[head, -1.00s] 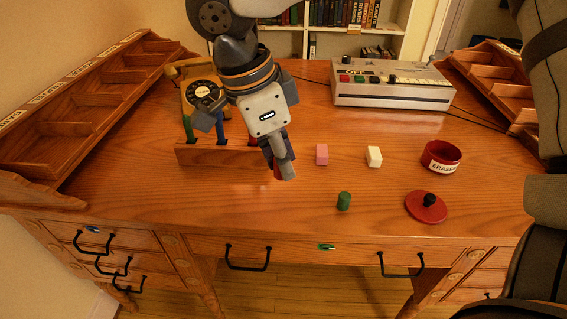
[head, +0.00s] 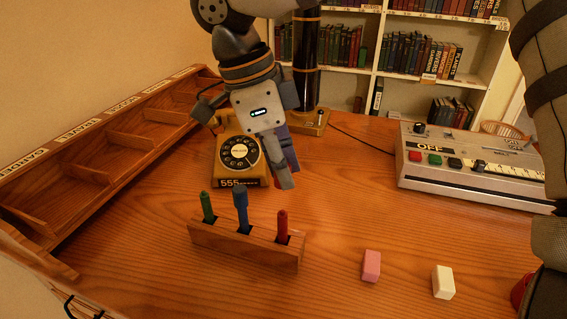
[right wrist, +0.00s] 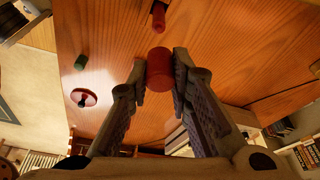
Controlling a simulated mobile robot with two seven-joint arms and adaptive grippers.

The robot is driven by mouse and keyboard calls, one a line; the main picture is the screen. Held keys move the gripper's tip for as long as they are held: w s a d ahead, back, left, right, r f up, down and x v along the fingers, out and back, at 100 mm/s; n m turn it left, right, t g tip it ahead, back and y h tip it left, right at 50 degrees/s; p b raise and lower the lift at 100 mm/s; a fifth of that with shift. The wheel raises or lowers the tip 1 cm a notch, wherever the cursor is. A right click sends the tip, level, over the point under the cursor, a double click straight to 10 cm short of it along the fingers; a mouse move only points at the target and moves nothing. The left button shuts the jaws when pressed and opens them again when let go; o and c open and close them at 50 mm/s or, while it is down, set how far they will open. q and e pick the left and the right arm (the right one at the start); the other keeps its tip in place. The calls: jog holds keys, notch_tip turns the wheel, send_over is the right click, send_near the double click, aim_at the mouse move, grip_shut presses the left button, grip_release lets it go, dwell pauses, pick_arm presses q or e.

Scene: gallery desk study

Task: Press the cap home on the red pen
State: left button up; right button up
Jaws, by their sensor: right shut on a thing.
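The red pen (head: 282,226) stands upright without a cap in the right slot of the wooden pen rack (head: 245,249). My right gripper (head: 287,182) is above the desk, higher in the head view than the red pen. In the right wrist view its fingers are shut on a red cap (right wrist: 160,69). The tip end of the red pen (right wrist: 158,16) shows beyond the cap, apart from it. In the head view the cap is mostly hidden by the fingers. My left gripper is not in view.
A green pen (head: 208,208) and a blue pen (head: 241,207) stand in the rack. A telephone (head: 238,156) is behind it. Pink (head: 371,265) and white (head: 443,282) blocks lie at right. A green cap (right wrist: 80,62) and red lid (right wrist: 84,97) lie on the desk.

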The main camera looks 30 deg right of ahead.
jog(key=shift+w+a+x, duration=0.1)
jog(key=shift+a+x, duration=0.1)
jog(key=shift+x, duration=0.75)
jog(key=shift+w+a+x, duration=0.1)
jog(key=shift+a+x, duration=0.1)
jog(key=shift+x, duration=0.75)
jog(key=shift+w+a+x, duration=0.1)
jog(key=shift+a+x, duration=0.15)
jog(key=shift+x, duration=0.65)
jog(key=shift+f, duration=0.4)
jog(key=o, duration=0.8)
jog(key=shift+o, duration=0.6)
jog(key=o, duration=0.4)
jog(key=shift+r, duration=0.1)
jog(key=shift+r, duration=3.45)
